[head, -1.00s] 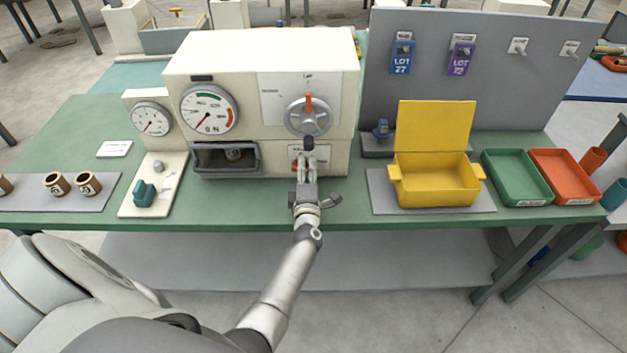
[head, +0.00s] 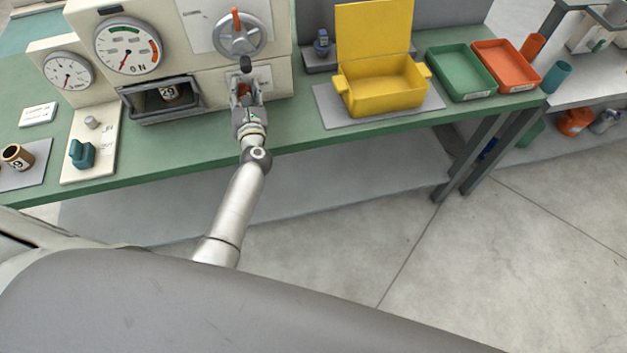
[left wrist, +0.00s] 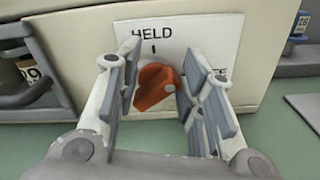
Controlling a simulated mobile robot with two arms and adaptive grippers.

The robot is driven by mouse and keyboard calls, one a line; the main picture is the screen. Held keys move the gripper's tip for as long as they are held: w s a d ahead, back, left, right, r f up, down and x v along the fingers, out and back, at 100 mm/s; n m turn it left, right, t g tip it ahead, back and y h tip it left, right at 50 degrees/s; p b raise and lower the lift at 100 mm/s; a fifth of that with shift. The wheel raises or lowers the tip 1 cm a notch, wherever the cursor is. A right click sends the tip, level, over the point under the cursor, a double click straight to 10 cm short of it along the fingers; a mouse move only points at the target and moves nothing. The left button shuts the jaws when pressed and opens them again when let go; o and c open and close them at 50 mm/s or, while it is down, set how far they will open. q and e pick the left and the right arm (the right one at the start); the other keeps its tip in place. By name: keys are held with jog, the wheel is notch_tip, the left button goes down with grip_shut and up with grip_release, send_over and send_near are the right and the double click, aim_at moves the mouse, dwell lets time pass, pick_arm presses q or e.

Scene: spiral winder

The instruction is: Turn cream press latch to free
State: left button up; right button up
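The cream press (head: 197,60) stands on the green bench. Its latch is an orange-red knob (left wrist: 155,88) low on the front, on a white plate in the left wrist view. The word HELD (left wrist: 152,33) stands above the knob with a short mark under it. A second word at the plate's right is mostly hidden by a finger. My left gripper (left wrist: 157,95) is open, its fingers either side of the knob, with gaps visible. In the head view the left gripper (head: 246,93) is in front of the press and largely hides the knob. My right gripper is not in view.
A dark drawer (head: 165,98) with a marked cup juts out left of the latch. A yellow box (head: 383,92) with raised lid, a green tray (head: 460,72) and an orange tray (head: 507,66) are to the right.

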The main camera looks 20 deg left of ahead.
pick_arm(q)
jog(key=n, duration=0.2)
jog(key=shift+s+a+n, duration=0.15)
jog(key=shift+a+n, duration=0.05)
jog(key=shift+n, duration=0.5)
jog(key=b+v, duration=0.2)
jog(key=v, duration=0.9)
jog(key=shift+a+f+b, duration=0.1)
jog(key=shift+f+b, duration=0.05)
jog(key=shift+b, duration=0.15)
jog(key=d+r+m+t+h, duration=0.1)
jog(key=d+r+m+h, duration=0.1)
jog(key=d+m+h, duration=0.65)
jog(key=d+r+m+t+h, duration=0.25)
jog(key=d+m, duration=0.25)
jog(key=m, duration=0.6)
jog(key=s+d+f+m+g+h, duration=0.2)
jog(key=s+d+f+m+g, duration=0.1)
jog(key=m, duration=0.4)
jog(key=s+d+f+m+g+h, duration=0.2)
jog(key=s+d+f+m+g, duration=0.1)
jog(key=s+m+g, duration=0.2)
jog(key=s+m, duration=0.1)
jog(key=m, duration=0.1)
jog(key=shift+s+m, duration=0.2)
jog(key=shift+m, duration=0.15)
jog(key=shift+d, duration=0.1)
